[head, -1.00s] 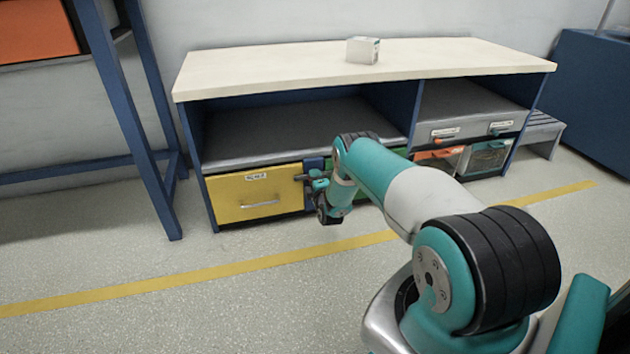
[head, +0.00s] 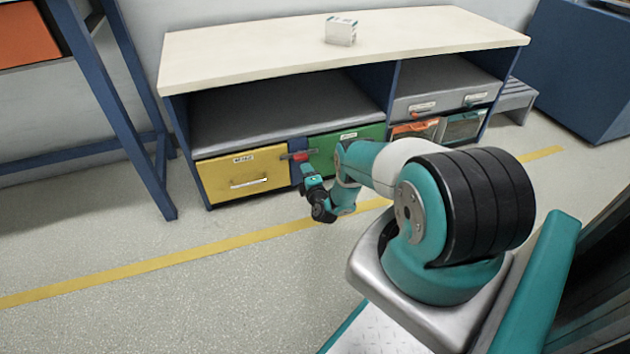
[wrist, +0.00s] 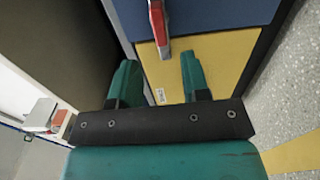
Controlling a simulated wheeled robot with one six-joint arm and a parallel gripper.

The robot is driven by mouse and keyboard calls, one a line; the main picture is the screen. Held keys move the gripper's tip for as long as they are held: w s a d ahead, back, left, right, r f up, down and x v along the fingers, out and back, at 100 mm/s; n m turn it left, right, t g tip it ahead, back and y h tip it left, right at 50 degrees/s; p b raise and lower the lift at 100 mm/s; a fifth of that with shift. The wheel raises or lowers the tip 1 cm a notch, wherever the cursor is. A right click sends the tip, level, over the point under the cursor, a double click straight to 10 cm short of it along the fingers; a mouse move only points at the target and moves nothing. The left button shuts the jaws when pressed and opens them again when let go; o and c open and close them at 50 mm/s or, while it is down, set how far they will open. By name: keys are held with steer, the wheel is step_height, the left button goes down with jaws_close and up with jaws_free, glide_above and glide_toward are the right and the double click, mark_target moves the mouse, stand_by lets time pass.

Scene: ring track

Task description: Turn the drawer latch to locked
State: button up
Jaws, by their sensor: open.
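The drawer latch (head: 299,155) is a small lever, part red and part grey, on the blue post between the yellow drawer (head: 225,188) and the green drawer (head: 360,150). It lies roughly level, its grey end reaching left to the yellow drawer's edge. In the wrist view the latch (wrist: 158,25) crosses from the blue post (wrist: 215,12) onto the yellow drawer (wrist: 210,62). The yellow drawer looks shut. My gripper (head: 311,180) is just below and in front of the latch. In the wrist view my gripper (wrist: 159,75) is open and empty, with the latch beyond its fingertips, apart from them.
A white box (head: 341,32) stands on the bench top (head: 260,55). A blue frame (head: 125,90) stands at left. The floor in front is clear.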

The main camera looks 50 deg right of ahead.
steer(key=p+v, duration=0.6)
steer(key=v, duration=0.2)
steer(key=shift+s+p, duration=0.35)
steer(key=shift+p, duration=0.05)
steer(key=shift+a, duration=0.15)
